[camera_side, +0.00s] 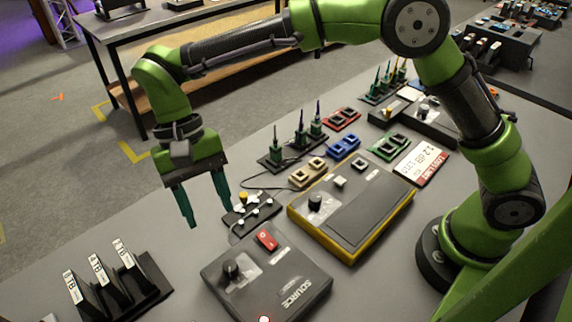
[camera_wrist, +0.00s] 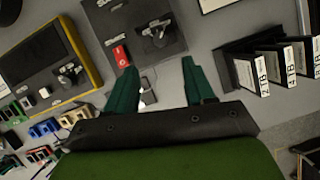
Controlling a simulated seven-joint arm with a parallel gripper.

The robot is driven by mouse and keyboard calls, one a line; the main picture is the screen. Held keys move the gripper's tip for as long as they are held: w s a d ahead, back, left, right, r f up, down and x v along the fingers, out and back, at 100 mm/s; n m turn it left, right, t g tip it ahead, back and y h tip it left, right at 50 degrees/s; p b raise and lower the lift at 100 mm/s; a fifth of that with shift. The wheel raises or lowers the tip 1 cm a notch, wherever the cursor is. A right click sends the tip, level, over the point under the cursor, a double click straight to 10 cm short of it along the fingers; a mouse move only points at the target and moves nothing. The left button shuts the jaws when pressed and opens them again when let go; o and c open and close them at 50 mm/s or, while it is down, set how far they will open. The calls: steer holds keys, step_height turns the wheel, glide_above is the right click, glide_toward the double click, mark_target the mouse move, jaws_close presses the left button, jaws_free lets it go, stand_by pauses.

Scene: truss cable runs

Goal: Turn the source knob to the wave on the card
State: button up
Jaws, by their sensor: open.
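The dark source box (camera_side: 290,262), labelled SOURCE, lies on the table at the lower middle. It has a black knob (camera_side: 231,268), a red switch (camera_side: 266,240) and a lit red light near its front edge. The box also shows at the top of the wrist view (camera_wrist: 178,42), with its knob (camera_wrist: 155,32). My gripper (camera_side: 210,214) is open and empty, above and behind the source box, apart from the knob. Its two green fingers point down.
A yellow-edged case (camera_side: 372,208) lies right of the source box. A small cable board (camera_side: 252,212) is near my fingers. A rack of labelled slabs (camera_side: 150,285) stands at lower left. Green-plugged cables (camera_side: 298,140) and coloured connector blocks (camera_side: 343,145) fill the back.

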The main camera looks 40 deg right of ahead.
mark_target(230, 264)
steer(key=x, duration=1.1)
steer(key=shift+f, duration=0.15)
steer(key=shift+c, duration=0.4)
jaws_close()
